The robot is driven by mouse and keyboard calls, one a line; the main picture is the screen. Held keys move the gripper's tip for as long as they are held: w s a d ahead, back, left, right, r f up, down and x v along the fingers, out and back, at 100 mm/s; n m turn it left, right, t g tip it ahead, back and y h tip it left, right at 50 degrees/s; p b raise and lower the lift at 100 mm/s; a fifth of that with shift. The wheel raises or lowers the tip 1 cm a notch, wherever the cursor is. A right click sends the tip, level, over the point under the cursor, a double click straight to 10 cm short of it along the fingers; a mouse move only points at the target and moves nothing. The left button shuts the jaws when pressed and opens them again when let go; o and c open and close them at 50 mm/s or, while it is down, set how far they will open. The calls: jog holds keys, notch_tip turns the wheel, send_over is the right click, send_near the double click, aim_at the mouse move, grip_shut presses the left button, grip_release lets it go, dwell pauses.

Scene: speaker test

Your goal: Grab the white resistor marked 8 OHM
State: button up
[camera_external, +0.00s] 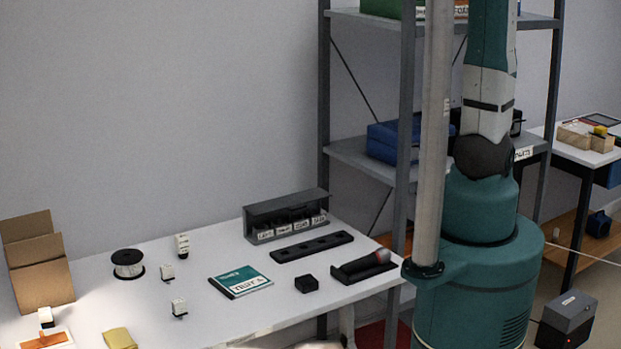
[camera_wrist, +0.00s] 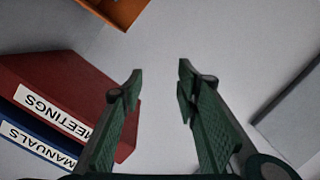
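Several small white blocks with dark bases stand on the white table (camera_external: 215,312) in the external view. There is a taller one (camera_external: 182,245), a small one (camera_external: 167,271), one nearer the front (camera_external: 179,307) and one at the far left (camera_external: 45,317). Their markings are too small to read, so I cannot tell which is the 8 OHM resistor. My gripper (camera_wrist: 161,72) is open in the wrist view, with nothing between its fingers. No white resistor shows in the wrist view, and my gripper does not show in the external view.
The wrist view shows a red MEETINGS binder (camera_wrist: 62,85), a blue MANUALS binder (camera_wrist: 35,147) and an orange object (camera_wrist: 118,10).

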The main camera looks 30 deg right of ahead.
jog(key=w+a+f+m+g+y+b, duration=0.15)
jog(key=w+a+g+y, duration=0.25)
jog(key=w+a, duration=0.8)
jog(key=w+a+f+m+g+y+b, duration=0.15)
jog(key=w+a+g+y, duration=0.45)
jog(key=a, duration=1)
jog(key=w+a+f+n+g+h+b, duration=0.1)
jog(key=w+a+f+n+g+h, duration=0.15)
jog(key=a+f, duration=0.55)
jog(key=w+a+f+n+g+h+b, duration=0.1)
jog(key=w+a+f+n+g, duration=0.2)
jog(key=a, duration=0.9)
jog(key=w+a+f+n+g+h+b, duration=0.1)
jog(key=w+a+f+n+g+h, duration=0.15)
jog(key=w+a+f, duration=0.55)
jog(key=s+a+f+n+g+h+b, duration=0.2)
jog(key=s+a+f+n, duration=0.1)
jog(key=a+f, duration=1)
jog(key=n+t+h+b, duration=0.3)
jog(key=n+h+b, duration=0.25)
jog(key=n, duration=1.25)
send_over(166, 267)
jog(key=shift+y, duration=0.25)
jog(key=f, duration=4.2)
jog(key=shift+w+d+f, duration=0.1)
jog(key=shift+w+d, duration=0.05)
jog(key=shift+w, duration=0.05)
jog(key=shift+s+a+f, duration=0.2)
jog(key=shift+f, duration=0.05)
jog(key=shift+f, duration=1.25)
